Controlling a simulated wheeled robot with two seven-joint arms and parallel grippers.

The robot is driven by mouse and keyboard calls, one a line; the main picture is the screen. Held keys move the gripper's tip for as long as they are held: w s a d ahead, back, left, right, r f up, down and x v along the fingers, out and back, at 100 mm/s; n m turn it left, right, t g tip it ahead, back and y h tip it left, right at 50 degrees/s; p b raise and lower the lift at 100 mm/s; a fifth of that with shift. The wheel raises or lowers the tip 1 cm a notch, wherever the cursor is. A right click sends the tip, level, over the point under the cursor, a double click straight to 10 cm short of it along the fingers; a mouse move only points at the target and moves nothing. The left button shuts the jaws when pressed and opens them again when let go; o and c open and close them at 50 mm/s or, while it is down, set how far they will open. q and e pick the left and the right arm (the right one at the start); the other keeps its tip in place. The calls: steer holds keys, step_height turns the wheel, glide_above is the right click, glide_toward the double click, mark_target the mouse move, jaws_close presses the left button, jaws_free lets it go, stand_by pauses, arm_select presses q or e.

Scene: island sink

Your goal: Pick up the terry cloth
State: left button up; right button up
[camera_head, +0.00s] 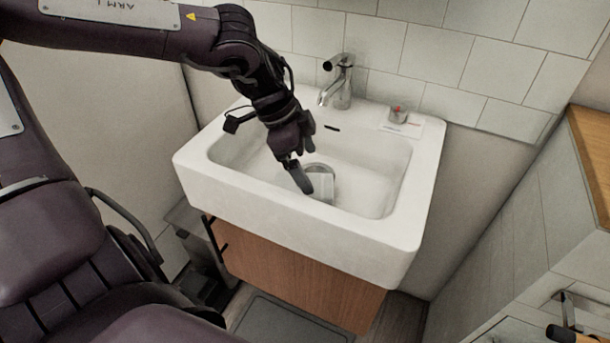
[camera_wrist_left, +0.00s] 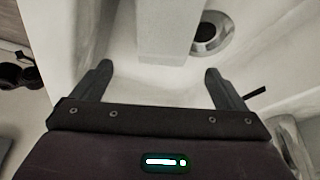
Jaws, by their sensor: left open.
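The terry cloth (camera_head: 322,187) looks like a pale, block-shaped folded piece in the basin of the white sink (camera_head: 290,218), beside the round drain. In the left wrist view the cloth (camera_wrist_left: 168,30) lies ahead of the fingertips, roughly between their lines. My left gripper (camera_head: 302,184) reaches down into the basin just left of the cloth and partly covers it in the head view. In the wrist view the left gripper (camera_wrist_left: 158,70) is open, with nothing between its fingers. My right gripper is in neither view.
The drain (camera_wrist_left: 209,35) lies right of the cloth. The front basin wall is close to the gripper. A wooden-topped counter (camera_head: 592,150) stands at right.

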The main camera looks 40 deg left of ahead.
mark_target(319, 184)
arm_select(q)
steer(key=x, duration=0.2)
steer(key=b+x, duration=0.1)
steer(key=x, duration=0.3)
steer(key=shift+w+a+f, duration=0.2)
steer(key=shift+f, duration=0.15)
steer(key=shift+w+d+f, duration=0.25)
steer(key=shift+f, duration=0.25)
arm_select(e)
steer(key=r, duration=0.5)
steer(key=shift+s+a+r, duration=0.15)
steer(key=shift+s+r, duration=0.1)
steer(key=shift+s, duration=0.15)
arm_select(q)
steer(key=shift+c, duration=0.4)
steer(key=c, duration=1)
